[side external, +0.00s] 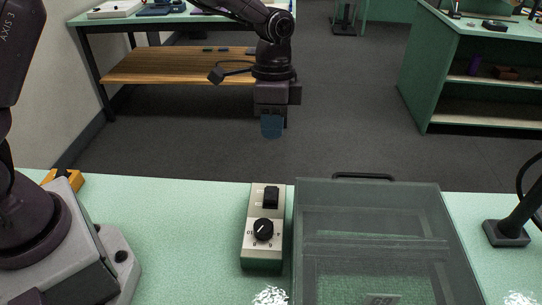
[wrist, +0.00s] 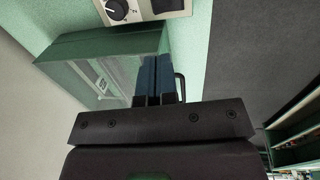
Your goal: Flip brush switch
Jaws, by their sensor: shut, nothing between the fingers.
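A beige switch box (side external: 249,238) stands on the green table, left of a clear covered case. It carries a black rocker switch (side external: 271,197) near its far end and a black round dial (side external: 263,230) below that. My gripper (side external: 272,128) is shut and empty, pointing down above and beyond the box, apart from it. In the wrist view my blue fingertips (wrist: 154,78) lie together. The box (wrist: 141,13) is cut off at the top of that view, with the dial (wrist: 116,9) and part of the switch (wrist: 166,4) showing.
The clear case (side external: 375,225) with a dark handle (side external: 363,176) stands right of the box. A black stand (side external: 506,232) is at the right. A yellow object (side external: 66,182) is at the left. The green table (side external: 185,215) is clear left of the box.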

